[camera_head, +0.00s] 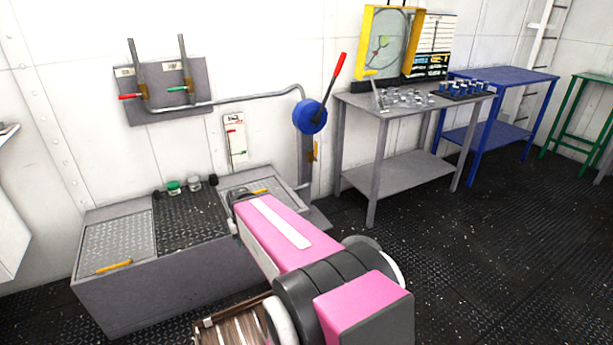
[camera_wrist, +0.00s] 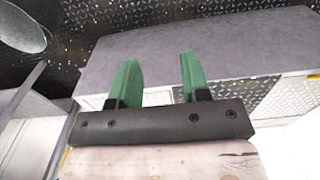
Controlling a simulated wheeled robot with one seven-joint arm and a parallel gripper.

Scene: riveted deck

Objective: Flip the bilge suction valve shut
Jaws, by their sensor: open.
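A grey wall panel (camera_head: 165,88) holds two small valves on upright pipes. The left valve has a red lever (camera_head: 131,97) and the right valve a green lever (camera_head: 177,89); both levers lie roughly level, pointing left. Each has a small label above it, too small to read, so I cannot tell which is the bilge suction valve. My gripper (camera_wrist: 157,75) shows in the wrist view, with two green fingers apart and nothing between them. In the head view my pink arm hides it. The valves do not show in the wrist view.
A low grey locker (camera_head: 150,283) with tread-plate lids stands below the panel. A pipe runs right to a blue pump (camera_head: 309,117) with a raised red-tipped lever (camera_head: 338,68). A grey table (camera_head: 351,101) and a blue table (camera_head: 517,75) stand right. Dark floor at right is clear.

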